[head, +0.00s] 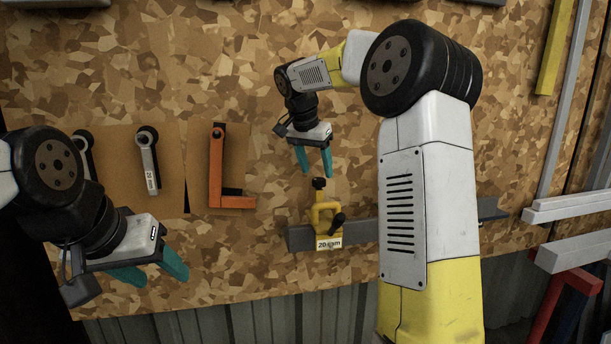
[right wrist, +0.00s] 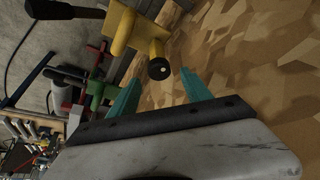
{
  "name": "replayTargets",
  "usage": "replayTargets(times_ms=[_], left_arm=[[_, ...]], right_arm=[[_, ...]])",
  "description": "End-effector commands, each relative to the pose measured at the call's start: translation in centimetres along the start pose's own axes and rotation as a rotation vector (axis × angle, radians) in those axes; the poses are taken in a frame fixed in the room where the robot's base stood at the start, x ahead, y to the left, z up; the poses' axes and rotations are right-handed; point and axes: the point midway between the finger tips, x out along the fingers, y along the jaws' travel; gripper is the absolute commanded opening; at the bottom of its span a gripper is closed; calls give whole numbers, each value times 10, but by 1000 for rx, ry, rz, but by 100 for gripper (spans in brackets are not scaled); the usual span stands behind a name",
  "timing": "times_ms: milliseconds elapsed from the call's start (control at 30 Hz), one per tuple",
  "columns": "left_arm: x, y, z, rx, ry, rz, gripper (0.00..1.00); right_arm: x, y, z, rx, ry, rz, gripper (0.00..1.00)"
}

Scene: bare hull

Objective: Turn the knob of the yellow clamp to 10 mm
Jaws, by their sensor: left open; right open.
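The yellow clamp (head: 325,212) sits on a grey metal bar. A small black knob (head: 319,184) tops it, a dark handle (head: 338,222) sticks out in front, and its label (head: 328,244) seems to read 20 mm. My right gripper (head: 317,175) is open and empty, pointing down just above the knob. In the right wrist view the clamp (right wrist: 142,35) shows ahead, with the round knob end (right wrist: 160,69) near the gap between the teal fingertips (right wrist: 162,80); no grip on it shows. My left gripper (head: 162,276) is open and empty at lower left, well away from the clamp.
The grey bar (head: 300,239) runs right behind my right arm, which hides part of it. An orange L-shaped tool (head: 216,170) and a grey tool labelled 25 mm (head: 149,165) hang left of the clamp. Metal bars (head: 570,209) stand at right.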

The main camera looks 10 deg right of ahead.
Motion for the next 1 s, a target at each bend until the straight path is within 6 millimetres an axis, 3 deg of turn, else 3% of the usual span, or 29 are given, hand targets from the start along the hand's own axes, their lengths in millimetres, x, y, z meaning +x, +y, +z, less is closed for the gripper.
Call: replayTargets(times_ms=[200, 533, 567, 833, 1000], left_arm=[[0, 0, 0, 0, 0, 0, 54], [0, 0, 0, 0, 0, 0, 54], [0, 0, 0, 0, 0, 0, 54], [0, 0, 0, 0, 0, 0, 54], [0, 0, 0, 0, 0, 0, 54]], right_arm=[[26, 0, 0, 0, -1, 0, 57], [31, 0, 0, -1, 0, -1, 57], [31, 0, 0, -1, 0, -2, 55], [31, 0, 0, -1, 0, -2, 2], [31, 0, 0, -5, 0, -3, 0]])
